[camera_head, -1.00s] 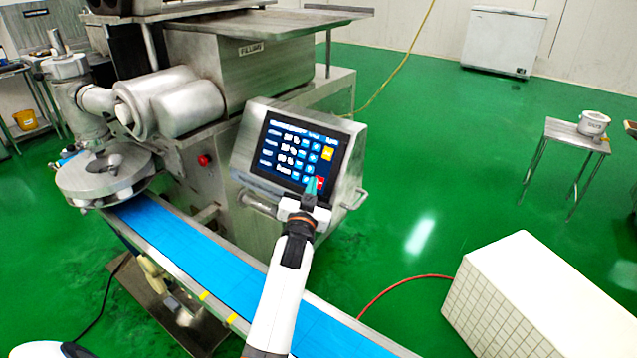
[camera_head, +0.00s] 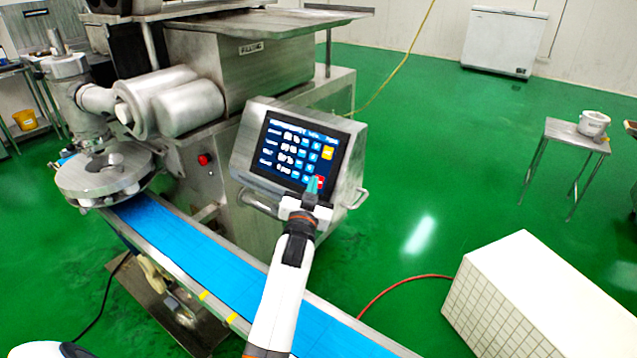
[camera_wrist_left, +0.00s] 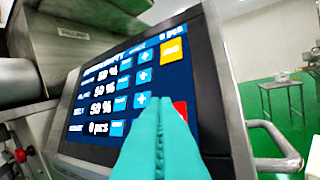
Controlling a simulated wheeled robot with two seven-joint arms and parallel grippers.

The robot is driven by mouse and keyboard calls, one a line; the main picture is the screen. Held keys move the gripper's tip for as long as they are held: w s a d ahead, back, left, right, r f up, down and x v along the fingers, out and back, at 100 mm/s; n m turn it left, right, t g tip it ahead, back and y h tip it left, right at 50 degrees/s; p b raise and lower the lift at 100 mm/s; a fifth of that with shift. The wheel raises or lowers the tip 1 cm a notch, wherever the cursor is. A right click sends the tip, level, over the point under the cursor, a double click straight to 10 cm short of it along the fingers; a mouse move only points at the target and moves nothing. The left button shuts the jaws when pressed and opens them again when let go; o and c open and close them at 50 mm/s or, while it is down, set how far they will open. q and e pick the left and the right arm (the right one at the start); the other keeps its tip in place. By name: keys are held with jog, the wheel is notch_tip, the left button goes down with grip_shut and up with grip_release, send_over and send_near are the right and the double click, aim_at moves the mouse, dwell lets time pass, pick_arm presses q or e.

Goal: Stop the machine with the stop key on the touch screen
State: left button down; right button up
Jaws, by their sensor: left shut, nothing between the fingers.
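The touch screen (camera_head: 291,151) sits in a tilted metal box on the machine (camera_head: 237,75). It shows several rows of values with blue keys and a yellow key (camera_head: 328,153) at upper right. The red stop key (camera_head: 320,181) is at the screen's lower right, partly hidden by my left gripper (camera_head: 312,185). In the left wrist view, the red key (camera_wrist_left: 181,109) shows just beside the teal fingertips (camera_wrist_left: 164,106). These fingers are shut with nothing between them, at or very near the key. I cannot tell if they touch it. My right gripper is not in view.
A blue conveyor belt (camera_head: 190,248) runs below the screen. A metal handle (camera_head: 358,198) sticks out at the box's right side. A red button (camera_head: 203,160) is on the machine body. A white tiled block (camera_head: 545,290) stands at right; green floor lies between.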

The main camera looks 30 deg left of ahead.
pick_arm(q)
jog(key=shift+w+f, duration=0.15)
jog(key=shift+w, duration=0.05)
jog(key=shift+w+f+b, duration=0.15)
jog(key=shift+w+b, duration=0.1)
jog(key=shift+b, duration=0.05)
dwell(0.5)
dwell(0.3)
jog(key=shift+s+r+p, duration=0.3)
jog(key=shift+s+p, duration=0.1)
jog(key=shift+p, duration=0.3)
jog(key=shift+s, duration=0.25)
jog(key=shift+r, duration=0.1)
jog(key=s+r+p, duration=0.1)
jog(key=s+p, duration=0.1)
jog(key=s+r+p, duration=0.1)
jog(key=s+p, duration=0.1)
jog(key=shift+s+a+r+p, duration=0.1)
jog(key=shift+a+r+p, duration=0.1)
jog(key=shift+p, duration=0.15)
